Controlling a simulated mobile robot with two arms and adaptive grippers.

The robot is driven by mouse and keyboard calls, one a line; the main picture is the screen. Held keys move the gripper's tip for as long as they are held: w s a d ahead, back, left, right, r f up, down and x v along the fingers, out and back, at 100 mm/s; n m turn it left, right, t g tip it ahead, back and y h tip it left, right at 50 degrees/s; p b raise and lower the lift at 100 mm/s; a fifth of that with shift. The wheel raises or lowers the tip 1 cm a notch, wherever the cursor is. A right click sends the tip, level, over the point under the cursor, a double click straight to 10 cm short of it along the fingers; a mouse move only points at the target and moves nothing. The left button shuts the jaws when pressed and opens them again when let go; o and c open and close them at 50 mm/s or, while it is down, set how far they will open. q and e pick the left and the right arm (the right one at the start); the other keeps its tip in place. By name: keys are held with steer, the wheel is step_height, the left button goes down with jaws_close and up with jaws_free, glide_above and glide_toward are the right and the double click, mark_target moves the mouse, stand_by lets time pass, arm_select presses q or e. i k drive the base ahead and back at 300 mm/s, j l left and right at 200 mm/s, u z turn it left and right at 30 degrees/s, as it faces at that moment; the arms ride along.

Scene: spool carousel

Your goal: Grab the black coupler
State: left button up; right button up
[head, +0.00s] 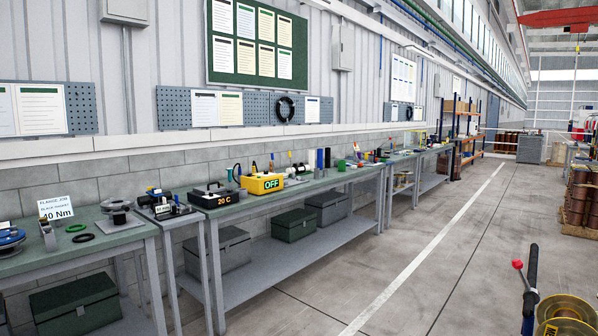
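I cannot pick out the black coupler with certainty at this distance. Small dark parts (163,209) sit on the narrow grey stand between the two nearest benches. A black ring (83,238) lies flat on the nearest green-topped bench (120,237), below a green ring (76,228). Further along the wall, many small items on the benches are too small to tell apart. Neither of my grippers is in view.
A yellow box marked OFF (263,184) and a black-and-grey box marked 20 C (217,195) stand on the second bench. A red-knobbed lever (518,265) and yellow spool-like parts (566,313) are at bottom right. The aisle floor (430,240) is clear.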

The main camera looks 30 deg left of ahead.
mark_target(300, 169)
steer(key=i+u, duration=0.25)
steer(key=i, duration=4.2)
steer(key=i+u, duration=0.2)
steer(key=i, duration=0.3)
steer(key=i+l+u, duration=0.15)
steer(key=i, duration=0.3)
steer(key=i+l+u, duration=0.2)
steer(key=i, duration=0.3)
steer(key=i+l+u, duration=0.2)
steer(key=i, duration=0.25)
